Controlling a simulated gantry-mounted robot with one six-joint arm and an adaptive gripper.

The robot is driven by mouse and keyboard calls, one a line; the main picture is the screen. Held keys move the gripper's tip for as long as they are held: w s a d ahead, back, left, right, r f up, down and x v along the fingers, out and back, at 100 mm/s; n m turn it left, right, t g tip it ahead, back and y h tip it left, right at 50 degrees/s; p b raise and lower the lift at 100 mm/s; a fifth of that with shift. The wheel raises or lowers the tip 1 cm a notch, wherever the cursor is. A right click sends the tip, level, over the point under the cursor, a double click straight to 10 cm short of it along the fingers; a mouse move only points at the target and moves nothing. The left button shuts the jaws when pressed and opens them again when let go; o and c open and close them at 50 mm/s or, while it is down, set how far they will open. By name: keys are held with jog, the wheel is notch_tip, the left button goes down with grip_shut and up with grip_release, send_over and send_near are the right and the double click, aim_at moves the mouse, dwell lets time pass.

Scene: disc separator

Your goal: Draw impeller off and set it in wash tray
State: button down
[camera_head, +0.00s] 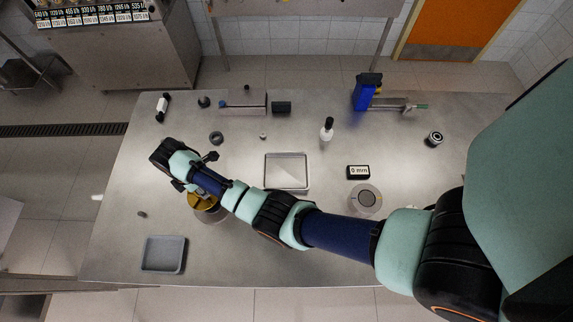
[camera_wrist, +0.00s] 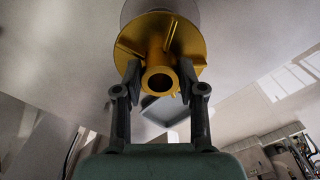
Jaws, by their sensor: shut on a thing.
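The golden impeller (camera_wrist: 188,47), a round plate with raised vanes and a hollow hub, fills the upper middle of the wrist view. My gripper (camera_wrist: 159,78) is shut on its hub, one finger on each side. In the head view, the impeller (camera_head: 201,203) shows partly under my wrist, at the left of the table. A grey round body (camera_wrist: 140,8) lies directly beyond the plate; I cannot tell whether they touch. Two trays could be the wash tray: a grey tray (camera_head: 146,255) at the front left and a shiny metal tray (camera_head: 287,187) mid-table.
A dark ring (camera_head: 216,138), a white bottle (camera_head: 326,131), a "0 mm" display (camera_head: 358,172) and a round metal piece (camera_head: 365,199) stand on the table (camera_head: 120,215). A blue vise-like tool (camera_head: 363,97) is at the back. The front middle is clear.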

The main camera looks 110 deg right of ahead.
jog(key=shift+r+p, duration=3)
jog(key=shift+r, duration=0.1)
jog(key=shift+f, duration=0.1)
